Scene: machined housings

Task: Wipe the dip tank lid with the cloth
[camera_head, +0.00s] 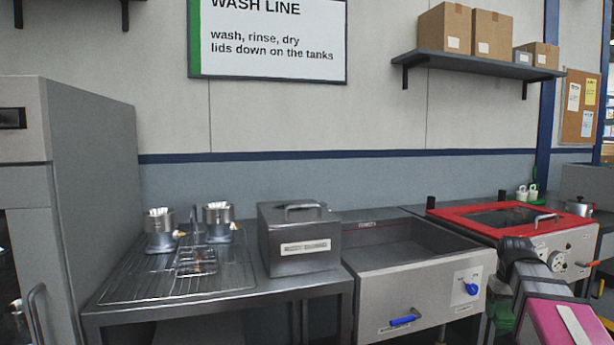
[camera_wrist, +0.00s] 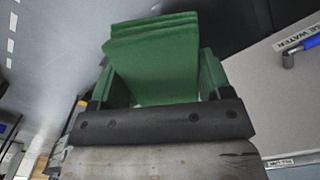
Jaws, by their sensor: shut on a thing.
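My gripper (camera_wrist: 158,78) is shut on a folded green cloth (camera_wrist: 154,50), which shows between its two green-sided fingers in the wrist view. In the head view a bit of green (camera_head: 503,318) shows at the end of my arm, low on the right, in front of the wash units; I cannot tell cloth from finger there. A grey metal tank with a handled lid (camera_head: 300,212) stands on the bench at centre; its label is too blurred to read. A red-framed lid (camera_head: 450,214) with a dark window and handle lies shut on the right unit. Neither lid is touched by the cloth.
An open sink (camera_head: 415,262) with a blue handle (camera_head: 403,321) and blue knob lies between the two lidded units. A wire rack (camera_head: 150,283) with two metal cups (camera_head: 160,230) is on the left bench. A tall grey cabinet (camera_head: 90,180) stands far left.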

